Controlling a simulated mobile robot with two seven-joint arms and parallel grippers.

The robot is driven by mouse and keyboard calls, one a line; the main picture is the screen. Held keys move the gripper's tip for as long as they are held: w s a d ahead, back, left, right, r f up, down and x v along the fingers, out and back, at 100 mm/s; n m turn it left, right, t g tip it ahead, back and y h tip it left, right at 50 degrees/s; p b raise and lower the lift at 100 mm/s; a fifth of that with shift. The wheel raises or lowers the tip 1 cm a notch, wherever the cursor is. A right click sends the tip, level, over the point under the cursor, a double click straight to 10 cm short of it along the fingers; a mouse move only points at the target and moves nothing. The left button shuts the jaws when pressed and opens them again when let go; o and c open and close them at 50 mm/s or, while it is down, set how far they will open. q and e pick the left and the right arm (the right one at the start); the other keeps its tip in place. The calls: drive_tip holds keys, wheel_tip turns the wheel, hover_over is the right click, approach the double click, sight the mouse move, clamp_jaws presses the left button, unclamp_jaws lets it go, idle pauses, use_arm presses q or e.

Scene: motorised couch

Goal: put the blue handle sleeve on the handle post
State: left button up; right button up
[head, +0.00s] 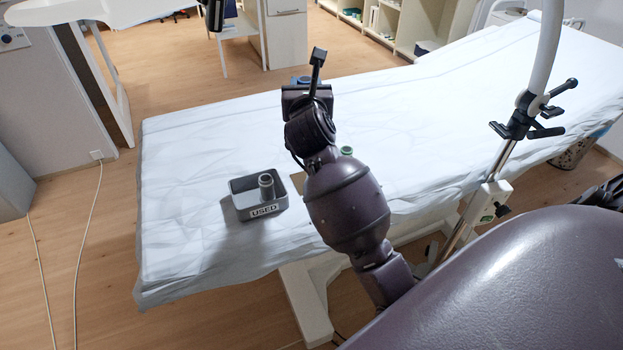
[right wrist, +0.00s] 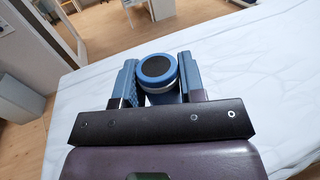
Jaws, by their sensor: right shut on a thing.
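My right arm rises through the middle of the head view. Its gripper (head: 303,82) is over the far part of the white-covered couch, mostly hidden behind my wrist. In the right wrist view the gripper (right wrist: 158,80) is shut on the blue handle sleeve (right wrist: 157,69), a round blue piece with a dark end face between the two blue fingers. I cannot make out the handle post with certainty. My left gripper is not in view.
A grey tray marked USED (head: 243,211), holding a grey-green sleeve (head: 266,187), sits on the couch (head: 185,150). Another green piece (head: 346,150) shows beside my arm. A pole (head: 545,60) with a dark clamp stands at right.

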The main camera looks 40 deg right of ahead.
drive_tip(key=shift+s+d+f+m+h, duration=0.1)
drive_tip(key=shift+d+f+m+h, duration=0.25)
drive_tip(key=shift+d+f, duration=0.45)
drive_tip(key=shift+g, duration=0.3)
wheel_tip(320, 180, down, 20)
drive_tip(key=b, duration=0.7)
drive_tip(key=shift+a+f+b, duration=0.15)
drive_tip(key=shift+f+b, duration=0.05)
drive_tip(key=shift+b, duration=0.2)
drive_tip(key=shift+r, duration=0.2)
drive_tip(key=shift+f, duration=0.15)
drive_tip(key=o, duration=0.5)
drive_tip(key=shift+f, duration=0.1)
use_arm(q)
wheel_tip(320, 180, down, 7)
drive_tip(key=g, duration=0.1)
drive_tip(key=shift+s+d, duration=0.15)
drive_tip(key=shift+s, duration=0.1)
use_arm(e)
drive_tip(key=o, duration=0.4)
